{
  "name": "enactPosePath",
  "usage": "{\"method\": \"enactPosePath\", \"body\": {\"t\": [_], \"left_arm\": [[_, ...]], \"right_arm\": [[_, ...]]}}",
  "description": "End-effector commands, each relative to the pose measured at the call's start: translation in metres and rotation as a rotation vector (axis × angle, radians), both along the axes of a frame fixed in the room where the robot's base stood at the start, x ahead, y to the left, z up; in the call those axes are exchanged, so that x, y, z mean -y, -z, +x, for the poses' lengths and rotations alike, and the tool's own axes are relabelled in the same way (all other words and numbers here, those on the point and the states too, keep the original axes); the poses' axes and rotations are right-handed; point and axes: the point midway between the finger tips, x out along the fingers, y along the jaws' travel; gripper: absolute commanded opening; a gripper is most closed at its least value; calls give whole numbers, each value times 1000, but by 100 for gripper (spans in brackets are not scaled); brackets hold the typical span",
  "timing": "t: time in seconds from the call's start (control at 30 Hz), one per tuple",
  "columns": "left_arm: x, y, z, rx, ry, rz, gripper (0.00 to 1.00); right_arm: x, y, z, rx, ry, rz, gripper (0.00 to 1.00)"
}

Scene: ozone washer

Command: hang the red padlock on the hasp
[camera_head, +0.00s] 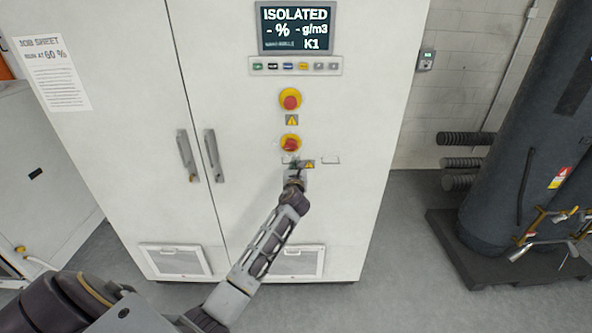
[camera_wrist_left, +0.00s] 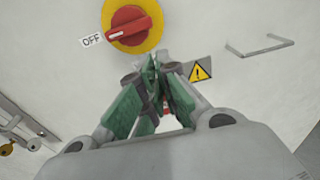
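My left gripper (camera_head: 296,171) is at the cabinet front, just below the lower red rotary switch (camera_head: 291,143). In the left wrist view its green fingers (camera_wrist_left: 155,68) come together at the tips, right under the red switch knob (camera_wrist_left: 128,25) on its yellow plate, marked OFF. Slivers of red show between and beside the fingers; I take them for the red padlock (camera_wrist_left: 167,101), mostly hidden by the fingers. The hasp cannot be made out behind the gripper, nor whether the padlock touches it. My right gripper is in neither view.
The white cabinet (camera_head: 371,120) has two door handles (camera_head: 213,155) left of my arm. A red emergency button (camera_head: 290,98) sits above the switch, under a display (camera_head: 296,27) reading ISOLATED. A thin bracket (camera_wrist_left: 262,46) is to the right. A dark tank (camera_head: 520,130) stands at right.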

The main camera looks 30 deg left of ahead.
Motion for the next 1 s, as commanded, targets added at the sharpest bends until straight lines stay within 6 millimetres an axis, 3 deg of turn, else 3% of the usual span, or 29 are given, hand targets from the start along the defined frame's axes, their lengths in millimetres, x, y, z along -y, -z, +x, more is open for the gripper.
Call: {"method": "enactPosePath", "body": {"t": [0.3,0.6,1.0], "left_arm": [[-8,1,13,1,0,0,0],[-8,13,13,0,0,0,0],[-8,16,13,0,0,1,0]], "right_arm": [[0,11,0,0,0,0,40],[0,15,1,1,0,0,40],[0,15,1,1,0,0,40]]}}
